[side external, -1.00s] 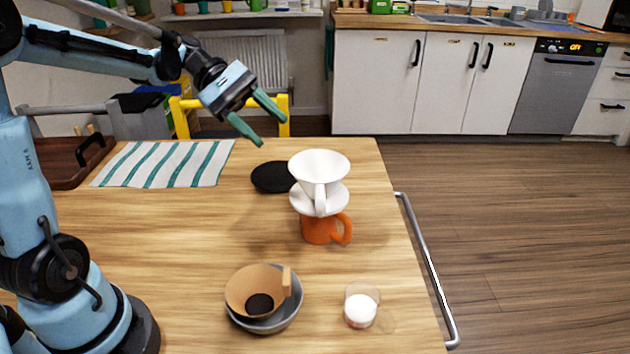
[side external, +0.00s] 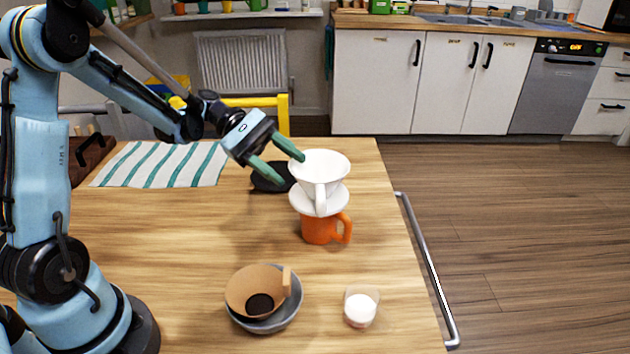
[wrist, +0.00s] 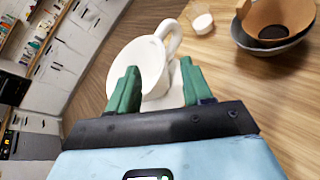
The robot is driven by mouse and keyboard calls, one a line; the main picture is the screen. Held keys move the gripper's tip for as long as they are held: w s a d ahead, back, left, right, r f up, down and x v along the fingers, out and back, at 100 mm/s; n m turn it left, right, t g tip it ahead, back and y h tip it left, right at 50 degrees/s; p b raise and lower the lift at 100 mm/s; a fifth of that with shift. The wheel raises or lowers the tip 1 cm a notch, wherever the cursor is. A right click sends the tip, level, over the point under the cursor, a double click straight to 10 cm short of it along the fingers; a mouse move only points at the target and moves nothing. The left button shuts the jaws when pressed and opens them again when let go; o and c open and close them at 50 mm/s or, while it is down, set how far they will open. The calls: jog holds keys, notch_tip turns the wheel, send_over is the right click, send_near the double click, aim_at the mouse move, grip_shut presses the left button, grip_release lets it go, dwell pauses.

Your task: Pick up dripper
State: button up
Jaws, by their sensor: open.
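The white dripper (side external: 320,177) sits upright on top of an orange mug (side external: 320,229) near the table's right edge. Its handle faces the camera in the side view. My gripper (side external: 291,169) is open at the dripper's upper left, its green fingers pointing at the cone's rim. In the wrist view the dripper (wrist: 149,66) lies just beyond the two fingertips of my gripper (wrist: 158,78), with its handle at the top. I cannot tell whether a finger touches the cone. The mug is hidden behind the dripper in the wrist view.
A grey bowl (side external: 287,314) holding a tan cone (side external: 250,283) and a small glass of white contents (side external: 360,308) stand at the front. A black round item (side external: 268,178) lies behind the gripper. A striped cloth (side external: 160,164) lies at the back left. The table's middle is clear.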

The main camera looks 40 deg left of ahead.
aim_at(315, 186)
jog(key=shift+x, duration=2.6)
jog(key=shift+r, duration=0.2)
grip_shut()
